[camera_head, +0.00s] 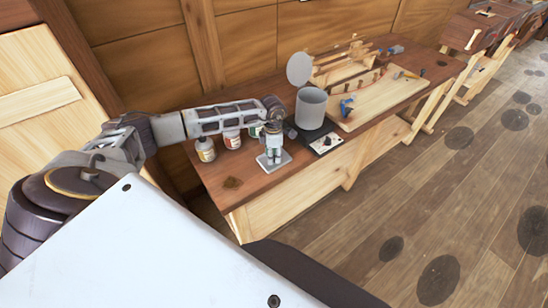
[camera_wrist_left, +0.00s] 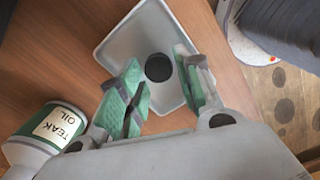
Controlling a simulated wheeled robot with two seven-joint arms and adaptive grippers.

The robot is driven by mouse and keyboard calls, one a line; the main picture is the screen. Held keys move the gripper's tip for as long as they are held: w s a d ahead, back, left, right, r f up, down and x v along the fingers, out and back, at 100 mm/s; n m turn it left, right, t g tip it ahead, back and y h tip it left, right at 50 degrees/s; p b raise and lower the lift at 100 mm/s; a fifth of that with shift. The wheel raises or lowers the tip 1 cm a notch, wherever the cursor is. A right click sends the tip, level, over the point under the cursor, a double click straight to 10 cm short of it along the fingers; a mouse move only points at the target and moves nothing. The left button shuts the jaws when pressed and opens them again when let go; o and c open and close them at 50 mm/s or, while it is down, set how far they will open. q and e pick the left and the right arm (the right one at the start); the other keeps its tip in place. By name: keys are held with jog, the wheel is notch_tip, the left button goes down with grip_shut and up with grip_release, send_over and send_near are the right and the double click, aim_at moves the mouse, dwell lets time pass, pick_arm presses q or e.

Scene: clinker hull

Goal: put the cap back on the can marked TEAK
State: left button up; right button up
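A green can with a cream label reading TEAK OIL (camera_wrist_left: 58,125) shows at the lower left of the left wrist view. A small dark round cap (camera_wrist_left: 158,67) lies in a shallow grey tray (camera_wrist_left: 118,38). My left gripper (camera_wrist_left: 160,80) points down over the tray, its green-padded fingers open on either side of the cap; I cannot tell whether they touch it. In the head view my left gripper (camera_head: 273,147) hides the cap and most of the tray (camera_head: 264,162). My right gripper is not in view.
Two other cans, one yellowish (camera_head: 206,150) and one red-banded (camera_head: 231,139), stand left of the gripper on the wooden bench (camera_head: 215,180). A grey pot (camera_head: 311,107) with a raised round lid stands to the right. A pale board (camera_head: 375,100) with tools lies beyond it.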

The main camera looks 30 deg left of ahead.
pick_arm(q)
jog(key=shift+f, duration=0.35)
jog(key=c, duration=0.3)
dwell(0.4)
jog(key=shift+r+b, duration=0.95)
jog(key=shift+r, duration=4.1)
